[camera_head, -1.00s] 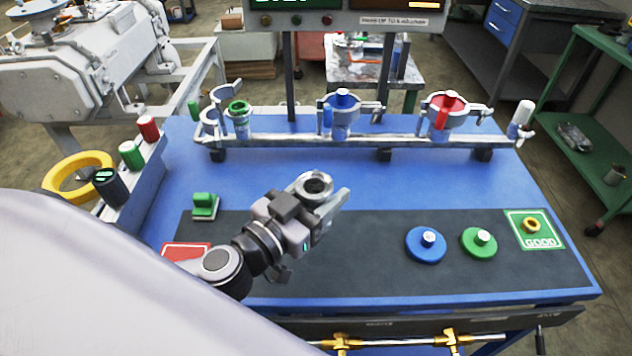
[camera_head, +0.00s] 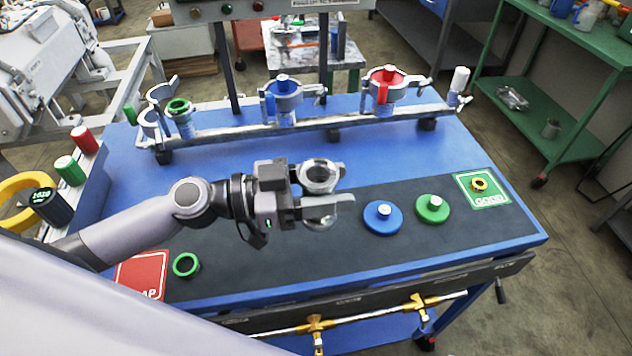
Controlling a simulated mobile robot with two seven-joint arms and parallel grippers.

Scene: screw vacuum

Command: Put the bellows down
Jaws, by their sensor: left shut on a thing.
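My left gripper (camera_head: 318,195) is shut on a short metal ring-like part with a dark round opening, which seems to be the bellows (camera_head: 320,172). It holds the part over the dark mat (camera_head: 350,250), left of the blue disc; I cannot tell whether the part touches the mat. The gripper hides part of it. My right gripper is not in view.
A blue disc (camera_head: 382,217), a green disc (camera_head: 432,208) and a green GOOD pad (camera_head: 490,200) lie to the right. A green ring (camera_head: 186,265) lies beside the red pad (camera_head: 142,278). A rail with clamps (camera_head: 300,127) stands behind. The mat's front is clear.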

